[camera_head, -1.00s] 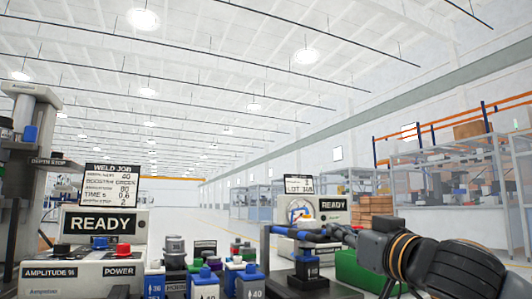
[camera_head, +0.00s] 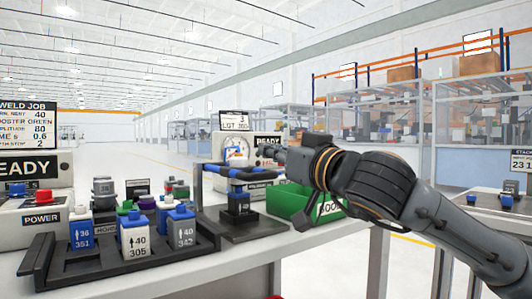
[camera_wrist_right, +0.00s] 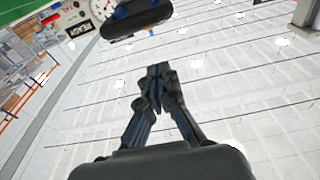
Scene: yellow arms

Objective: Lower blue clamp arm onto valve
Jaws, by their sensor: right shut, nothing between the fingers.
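The blue clamp arm (camera_head: 246,173) lies roughly level across the top of a dark clamp stand on the table. A small blue and dark part, likely the valve (camera_head: 238,200), stands upright under it; I cannot tell whether they touch. My right gripper (camera_head: 263,154) is shut and empty, just above and behind the clamp arm's right part. In the right wrist view my fingers (camera_wrist_right: 157,78) are together, and a dark rounded bar with blue parts (camera_wrist_right: 137,18) shows apart beyond them. My left gripper is not in view.
A dark rack (camera_head: 110,255) with several blue and white numbered blocks stands left of the clamp. A green bin (camera_head: 290,200) is close on the right, under my right arm. A READY box (camera_head: 262,145) and gauge (camera_head: 235,153) stand behind. The table front is clear.

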